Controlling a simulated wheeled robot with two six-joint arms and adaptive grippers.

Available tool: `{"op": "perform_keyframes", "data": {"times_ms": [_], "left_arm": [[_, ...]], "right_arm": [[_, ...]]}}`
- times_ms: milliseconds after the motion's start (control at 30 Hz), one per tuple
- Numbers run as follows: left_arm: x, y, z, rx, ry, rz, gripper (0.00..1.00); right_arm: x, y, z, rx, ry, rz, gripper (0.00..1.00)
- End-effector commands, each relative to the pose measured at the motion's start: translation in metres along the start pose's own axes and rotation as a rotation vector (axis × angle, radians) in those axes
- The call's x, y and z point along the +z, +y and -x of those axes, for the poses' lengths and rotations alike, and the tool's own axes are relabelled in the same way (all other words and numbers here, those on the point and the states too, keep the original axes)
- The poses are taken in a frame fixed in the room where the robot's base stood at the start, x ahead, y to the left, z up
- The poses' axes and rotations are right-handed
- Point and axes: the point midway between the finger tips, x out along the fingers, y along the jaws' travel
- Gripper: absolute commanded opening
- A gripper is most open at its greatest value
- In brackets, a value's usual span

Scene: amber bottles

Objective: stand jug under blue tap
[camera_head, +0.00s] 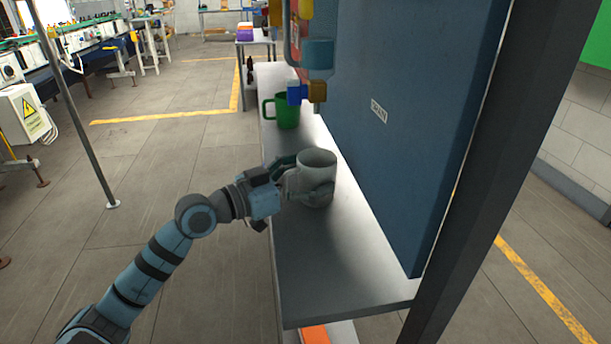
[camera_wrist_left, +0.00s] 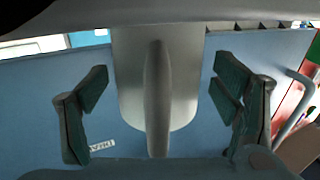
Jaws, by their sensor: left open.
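A pale grey jug (camera_head: 317,162) stands upright on the metal shelf (camera_head: 330,262). My left gripper (camera_head: 298,180) is at the jug, with one finger on its far side and the other on its near side. In the left wrist view the jug (camera_wrist_left: 187,80) and its upright handle lie between the open fingers (camera_wrist_left: 158,100), with gaps on both sides. A blue block (camera_head: 296,94), seemingly the blue tap, is higher up and farther along the shelf, beside a yellow-brown one. My right gripper is not in view.
A green mug (camera_head: 288,113) stands farther back on the shelf, below the blue block in the picture. A large blue panel (camera_head: 400,110) rises along the shelf's right side. A dark post (camera_head: 470,200) stands at right. The near shelf is clear.

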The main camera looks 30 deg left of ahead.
Motion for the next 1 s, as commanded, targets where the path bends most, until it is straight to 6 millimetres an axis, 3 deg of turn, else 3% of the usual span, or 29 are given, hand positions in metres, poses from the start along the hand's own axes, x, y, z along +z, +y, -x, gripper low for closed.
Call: {"op": "perform_keyframes", "data": {"times_ms": [167, 467, 800, 1000], "left_arm": [[0.001, -0.002, 0.011, -0.004, -0.002, -0.003, 0.81], [0.001, 0.0, 0.06, 0.002, -0.015, -0.005, 0.81], [-0.007, -0.001, 0.104, -0.004, -0.008, 0.003, 0.81], [-0.003, 0.001, 0.119, 0.002, -0.001, 0.003, 0.81]], "right_arm": [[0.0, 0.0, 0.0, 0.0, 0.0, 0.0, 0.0], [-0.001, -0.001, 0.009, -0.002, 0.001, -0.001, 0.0], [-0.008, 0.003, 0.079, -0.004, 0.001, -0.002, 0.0], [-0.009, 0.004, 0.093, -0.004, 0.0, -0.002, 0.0]]}}
